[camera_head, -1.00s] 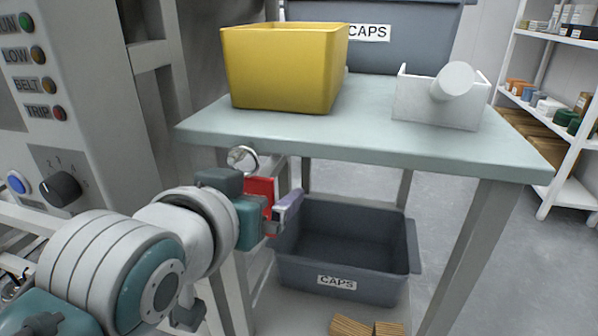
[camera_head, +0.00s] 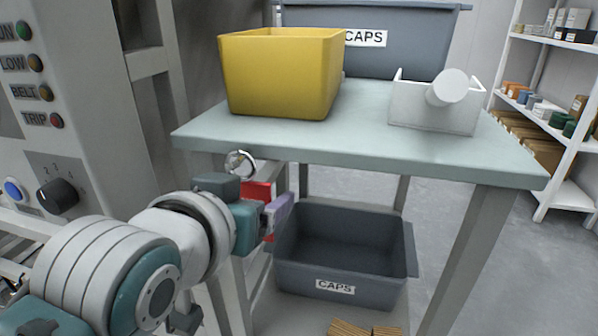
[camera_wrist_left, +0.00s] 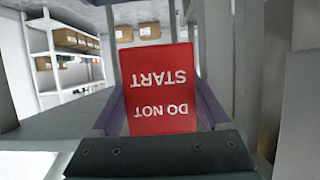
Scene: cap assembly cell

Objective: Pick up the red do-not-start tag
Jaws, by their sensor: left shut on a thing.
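The red do-not-start tag (camera_wrist_left: 160,92) fills the middle of the left wrist view, its white letters upside down. It sits between the two fingers of my left gripper (camera_wrist_left: 158,118), which is shut on it. In the head view the tag (camera_head: 256,196) shows as a red patch beside my left gripper (camera_head: 270,215), partly hidden by the gripper body. A metal ring (camera_head: 240,163) is just above, at the table's left corner; I cannot tell whether the tag hangs from it. My right gripper is not in view.
Another CAPS bin (camera_head: 345,265) is underneath. A control panel (camera_head: 100,150) stands left. Shelves (camera_head: 550,120) are at the far right.

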